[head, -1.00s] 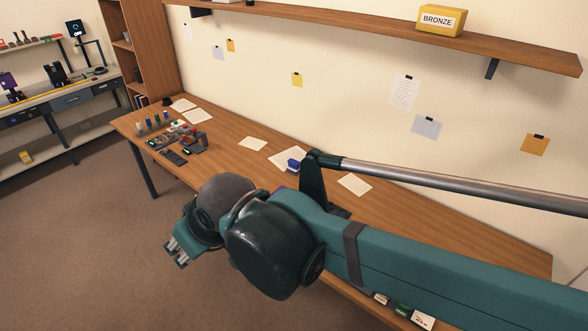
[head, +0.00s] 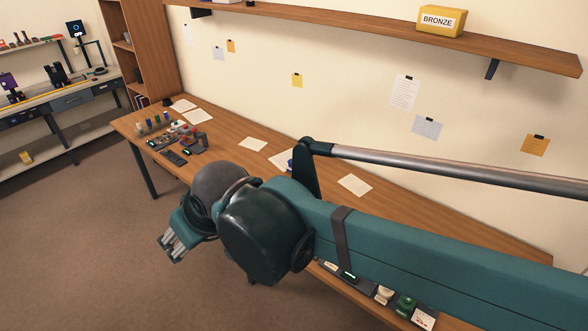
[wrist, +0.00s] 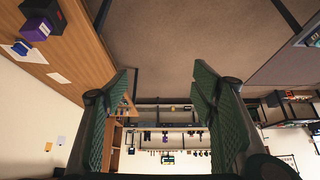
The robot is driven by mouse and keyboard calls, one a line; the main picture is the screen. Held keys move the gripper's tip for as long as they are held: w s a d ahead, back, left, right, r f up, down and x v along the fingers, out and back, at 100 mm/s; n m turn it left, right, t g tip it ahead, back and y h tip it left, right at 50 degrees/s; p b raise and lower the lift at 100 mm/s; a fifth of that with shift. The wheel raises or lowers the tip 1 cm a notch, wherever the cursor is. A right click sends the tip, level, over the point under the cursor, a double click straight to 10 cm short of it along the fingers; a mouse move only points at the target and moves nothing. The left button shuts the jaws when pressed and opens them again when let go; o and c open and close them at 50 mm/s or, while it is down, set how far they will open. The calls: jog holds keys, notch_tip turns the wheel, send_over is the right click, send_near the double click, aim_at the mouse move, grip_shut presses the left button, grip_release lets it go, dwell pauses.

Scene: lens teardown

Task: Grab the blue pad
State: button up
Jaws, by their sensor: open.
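A small blue thing (head: 290,164), which may be the blue pad, is on a paper on the wooden table, mostly hidden behind my arm. In the wrist view a blue thing (wrist: 21,47) rests on white paper at the left edge, beside a purple box (wrist: 36,28). My gripper (head: 172,246) hangs past the table's front edge, over the floor, well left of and apart from the blue thing. In the wrist view my gripper (wrist: 163,85) is open, with nothing between its fingers.
The wooden table (head: 225,165) has bare room in its middle. Jars and small parts (head: 175,135) crowd its left end. Small items, including a green one (head: 404,306), line the front edge at right. A shelf with a yellow BRONZE box (head: 441,20) hangs above.

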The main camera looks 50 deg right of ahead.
jog(key=w+d+r+m+g+h, duration=0.1)
jog(key=w+d+r+m, duration=0.1)
jog(key=w+d, duration=0.5)
jog(key=w+d+r+m+g, duration=0.1)
jog(key=w+d+r+m, duration=0.2)
jog(key=w+d, duration=0.4)
jog(key=w+d+f+m+g+b, duration=0.1)
jog(key=w+d+f+m, duration=0.15)
jog(key=w+d, duration=0.55)
jog(key=w+d+f+m+g, duration=0.1)
jog(key=w+d+f+m, duration=0.15)
jog(key=w+d, duration=0.5)
jog(key=m+g+y+b, duration=0.1)
jog(key=m+g, duration=0.2)
jog(key=m, duration=0.4)
send_over(294, 161)
jog(key=f, duration=2.9)
jog(key=shift+w+a+f, duration=0.1)
jog(key=shift+a, duration=0.3)
jog(key=shift+d+f, duration=0.35)
jog(key=shift+f, duration=1.3)
